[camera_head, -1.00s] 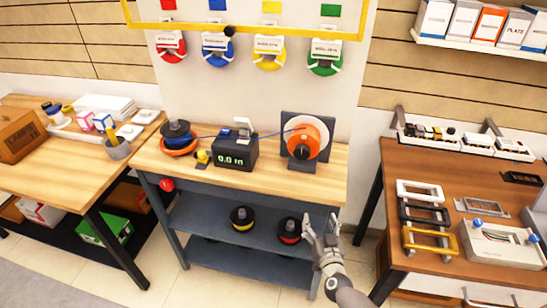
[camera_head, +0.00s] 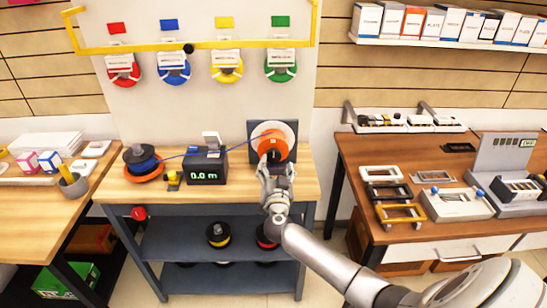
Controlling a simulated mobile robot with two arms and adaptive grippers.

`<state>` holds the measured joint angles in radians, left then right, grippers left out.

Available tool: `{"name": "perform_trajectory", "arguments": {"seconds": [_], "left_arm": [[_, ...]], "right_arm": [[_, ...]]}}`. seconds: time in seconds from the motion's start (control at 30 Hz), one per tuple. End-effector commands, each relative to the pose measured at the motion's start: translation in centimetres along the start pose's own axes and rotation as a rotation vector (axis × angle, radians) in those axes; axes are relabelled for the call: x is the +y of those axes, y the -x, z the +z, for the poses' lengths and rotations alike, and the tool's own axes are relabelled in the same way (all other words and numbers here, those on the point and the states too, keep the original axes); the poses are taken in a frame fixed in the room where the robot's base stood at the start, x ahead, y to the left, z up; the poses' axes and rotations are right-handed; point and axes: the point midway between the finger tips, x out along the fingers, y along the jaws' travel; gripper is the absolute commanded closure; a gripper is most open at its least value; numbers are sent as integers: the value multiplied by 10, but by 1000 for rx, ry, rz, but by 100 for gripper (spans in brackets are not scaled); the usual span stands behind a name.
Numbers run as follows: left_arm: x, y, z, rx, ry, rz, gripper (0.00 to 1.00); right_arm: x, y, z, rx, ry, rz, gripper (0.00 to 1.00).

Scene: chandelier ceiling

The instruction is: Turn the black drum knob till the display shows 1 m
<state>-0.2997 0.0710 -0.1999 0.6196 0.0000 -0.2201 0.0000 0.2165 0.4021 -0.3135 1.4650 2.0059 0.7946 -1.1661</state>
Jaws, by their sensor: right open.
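The orange drum (camera_head: 268,142) with a white rim stands against a dark plate at the right of the middle bench. The black knob (camera_head: 274,156) shows low on the drum's face. My right gripper (camera_head: 276,168) is open just in front of and below the knob, with its fingertips spread to either side; I cannot tell whether they touch it. The black counter box's display (camera_head: 204,176) reads 0.0 m in green. A blue line runs from the blue spool (camera_head: 142,158) through the counter to the drum. My left gripper is not in view.
A small yellow and black item (camera_head: 173,180) sits left of the counter. The bench's front wood strip (camera_head: 215,193) is clear. A brown table (camera_head: 352,148) with frames and devices stands at the right. Coloured spools hang on the wall above.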

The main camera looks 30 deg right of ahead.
Motion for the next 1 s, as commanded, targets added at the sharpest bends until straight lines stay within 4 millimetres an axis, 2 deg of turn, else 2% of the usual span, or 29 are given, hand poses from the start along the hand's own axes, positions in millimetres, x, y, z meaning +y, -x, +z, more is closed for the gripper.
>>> {"name": "perform_trajectory", "arguments": {"seconds": [0.03,0.2,0.4,0.83,1.0], "left_arm": [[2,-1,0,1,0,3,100],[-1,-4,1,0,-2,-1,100],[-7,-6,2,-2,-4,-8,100],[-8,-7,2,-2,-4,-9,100],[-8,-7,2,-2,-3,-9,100]], "right_arm": [[0,-10,-1,3,0,1,34],[0,-36,0,1,0,0,34],[0,-55,1,0,-1,-1,34],[0,-63,0,-1,-1,-1,34],[0,-62,0,-1,-1,-1,55]]}}
